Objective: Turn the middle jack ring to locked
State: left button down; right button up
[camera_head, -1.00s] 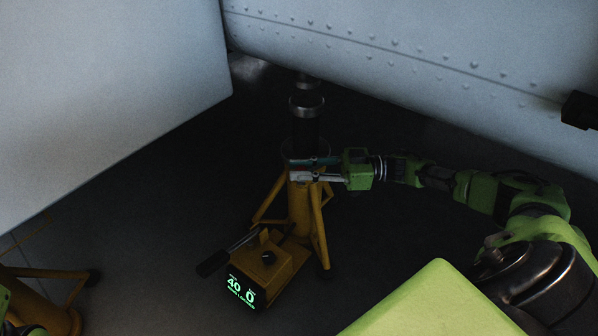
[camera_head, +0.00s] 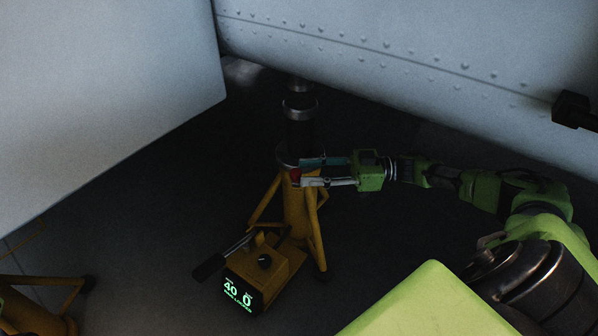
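The jack is a yellow tripod stand (camera_head: 302,215) with a dark upright column (camera_head: 299,132). The jack ring (camera_head: 287,154) is a collar around the column at the top of the stand, dim and partly hidden by my gripper. A small red part (camera_head: 295,175) shows at the ring, by my fingertips. My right gripper (camera_head: 308,172) comes in from the right with its two fingers apart, one above the other. Its tips are at the ring's front; contact is unclear. My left gripper is not in view.
A yellow pump box (camera_head: 268,268) with a dark-gripped lever (camera_head: 210,267) stands at the jack's foot. Its lit display (camera_head: 238,293) reads 40 and 0; the smaller line is illegible. Another yellow stand (camera_head: 35,312) is at lower left. The pale riveted hull (camera_head: 400,50) hangs overhead.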

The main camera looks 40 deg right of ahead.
jog(key=v, duration=0.8)
jog(key=shift+d, duration=0.2)
jog(key=shift+s, duration=0.1)
